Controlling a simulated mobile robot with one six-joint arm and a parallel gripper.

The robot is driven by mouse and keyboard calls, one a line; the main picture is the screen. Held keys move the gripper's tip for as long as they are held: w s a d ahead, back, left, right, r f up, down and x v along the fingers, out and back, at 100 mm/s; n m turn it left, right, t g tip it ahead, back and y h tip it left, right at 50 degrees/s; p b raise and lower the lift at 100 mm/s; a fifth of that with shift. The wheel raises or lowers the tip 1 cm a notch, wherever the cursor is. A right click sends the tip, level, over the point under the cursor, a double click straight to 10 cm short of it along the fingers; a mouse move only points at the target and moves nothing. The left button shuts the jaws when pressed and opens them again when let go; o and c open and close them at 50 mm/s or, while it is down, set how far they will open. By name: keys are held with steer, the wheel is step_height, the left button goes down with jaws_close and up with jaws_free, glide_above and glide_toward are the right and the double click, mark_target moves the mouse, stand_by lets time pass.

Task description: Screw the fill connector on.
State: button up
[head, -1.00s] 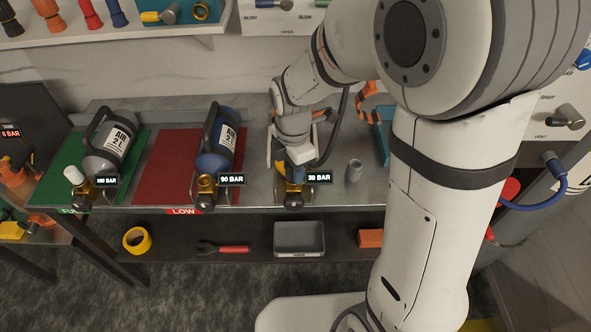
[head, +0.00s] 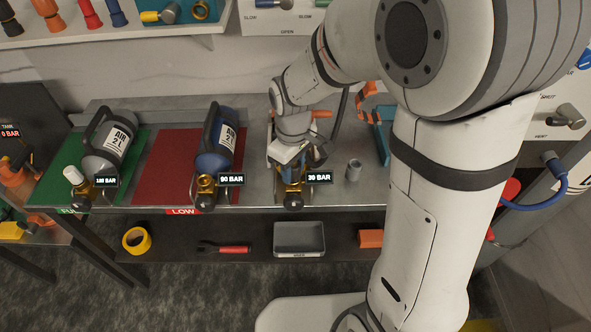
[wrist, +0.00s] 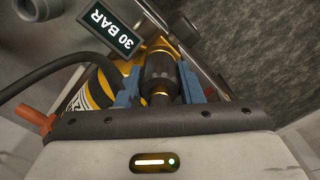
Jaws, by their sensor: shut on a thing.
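In the wrist view the fill connector (wrist: 161,68), a black sleeve with a gold ring, sits between the blue fingers of my gripper (wrist: 163,88). My gripper is shut on it. A black hose (wrist: 62,68) shows at the left. Beyond the connector is the brass valve (wrist: 165,42) of the cylinder that reads 30 BAR. How far the connector is threaded on cannot be told. In the head view my gripper (head: 288,165) is over this cylinder's brass valve (head: 293,194) and hides most of the cylinder.
A cylinder reading 90 BAR (head: 213,152) lies on the red mat (head: 165,165). Another, reading 180 BAR (head: 112,145), lies on the green mat. A small grey cylindrical piece (head: 354,169) stands right of my gripper. A grey tray (head: 299,238) is on the lower shelf.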

steer(key=m, duration=0.7)
steer(key=shift+m, duration=0.4)
steer(key=m, duration=0.6)
steer(key=o, duration=1.1)
